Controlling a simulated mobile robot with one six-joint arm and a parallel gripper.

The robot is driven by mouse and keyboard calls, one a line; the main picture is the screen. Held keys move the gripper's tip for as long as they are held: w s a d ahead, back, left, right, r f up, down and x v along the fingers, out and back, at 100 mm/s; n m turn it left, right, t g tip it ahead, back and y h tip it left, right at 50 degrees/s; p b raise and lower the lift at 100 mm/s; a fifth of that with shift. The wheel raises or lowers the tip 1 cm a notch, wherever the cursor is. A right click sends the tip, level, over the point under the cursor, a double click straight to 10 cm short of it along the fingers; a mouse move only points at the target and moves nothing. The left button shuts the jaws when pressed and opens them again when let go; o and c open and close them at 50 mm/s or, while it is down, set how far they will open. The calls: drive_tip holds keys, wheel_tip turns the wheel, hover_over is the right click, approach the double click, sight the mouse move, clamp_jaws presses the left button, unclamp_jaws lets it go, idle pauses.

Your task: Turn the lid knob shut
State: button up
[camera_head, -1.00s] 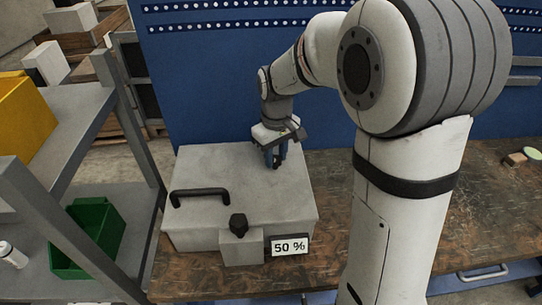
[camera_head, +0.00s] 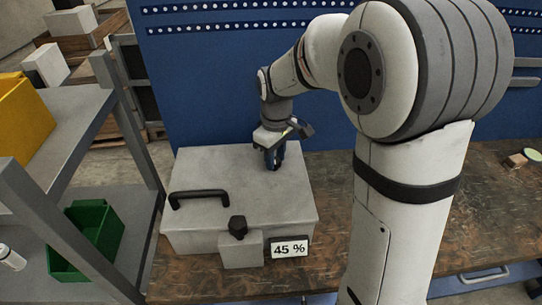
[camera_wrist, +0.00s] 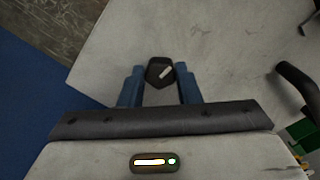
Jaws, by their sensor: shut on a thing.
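The lid knob is a small dark knob (camera_wrist: 160,72) with a pale pointer line, on the grey lid of the box (camera_head: 212,160). In the wrist view the pointer runs from lower left to upper right. My gripper (camera_wrist: 160,84) has its two blue fingers closed on either side of the knob, pointing down at the lid. In the head view my gripper (camera_head: 274,165) hides the knob, near the lid's back right. A small display (camera_head: 289,247) at the box's front reads 45 %.
A black handle (camera_head: 199,194) stands up on the lid's left, and another dark knob (camera_head: 238,226) stands on a block at the box's front. A shelf with a green bin (camera_head: 88,240) and a yellow bin (camera_head: 25,118) is at left. The bench right of my arm is mostly clear.

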drive_tip(key=o, duration=0.8)
drive_tip(key=shift+w+a, duration=0.15)
drive_tip(key=shift+c, duration=0.2)
drive_tip(key=shift+o, duration=1.1)
wheel_tip(320, 180, up, 8)
drive_tip(key=shift+f, duration=0.1)
drive_tip(key=s+d+f+m+t, duration=0.1)
drive_tip(key=s+d+m, duration=0.3)
drive_tip(key=s, duration=0.5)
drive_tip(key=s+d+f+m+t, duration=0.1)
drive_tip(key=s+d+m, duration=0.4)
drive_tip(key=s, duration=0.5)
drive_tip(key=shift+d+f+t, duration=0.15)
drive_tip(key=shift+d+t, duration=0.1)
drive_tip(key=shift+t, duration=0.25)
